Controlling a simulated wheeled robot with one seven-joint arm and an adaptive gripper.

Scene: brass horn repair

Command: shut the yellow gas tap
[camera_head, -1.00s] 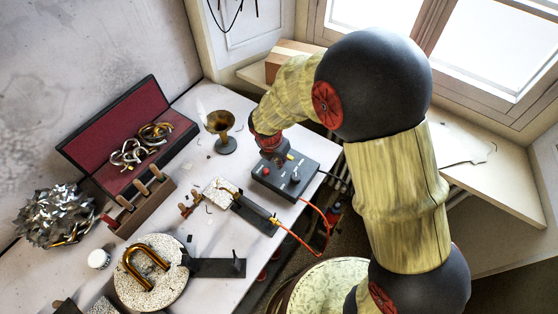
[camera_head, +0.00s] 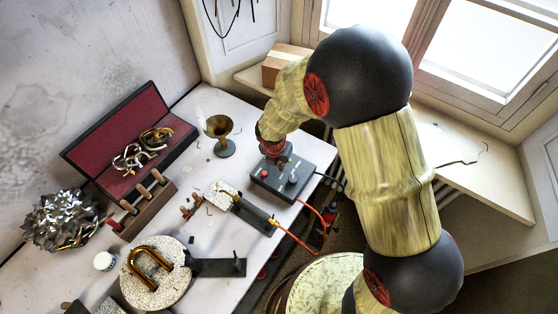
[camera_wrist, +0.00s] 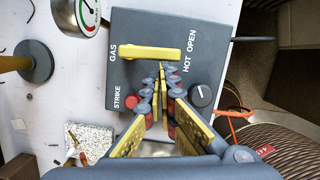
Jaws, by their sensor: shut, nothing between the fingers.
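The grey control box (camera_head: 265,185) stands on the bench in the head view, and its top fills the middle of the wrist view (camera_wrist: 125,85). The yellow gas tap (camera_wrist: 150,53) is a flat bar on the box top. It lies crosswise in the wrist view, its left end by the word GAS and its right end by OPEN. My gripper (camera_wrist: 161,70) is shut and empty, its fingertips just below the bar in the wrist view. I cannot tell whether they touch it. In the head view my gripper (camera_head: 284,157) hides much of the box's far side.
A red button (camera_wrist: 131,101) and a black knob (camera_wrist: 201,95) flank my fingers on the box. A round gauge (camera_wrist: 78,14) is beyond the box's left corner. A brass horn-shaped piece (camera_head: 219,127) stands left of the box. An orange hose (camera_head: 293,236) runs in front.

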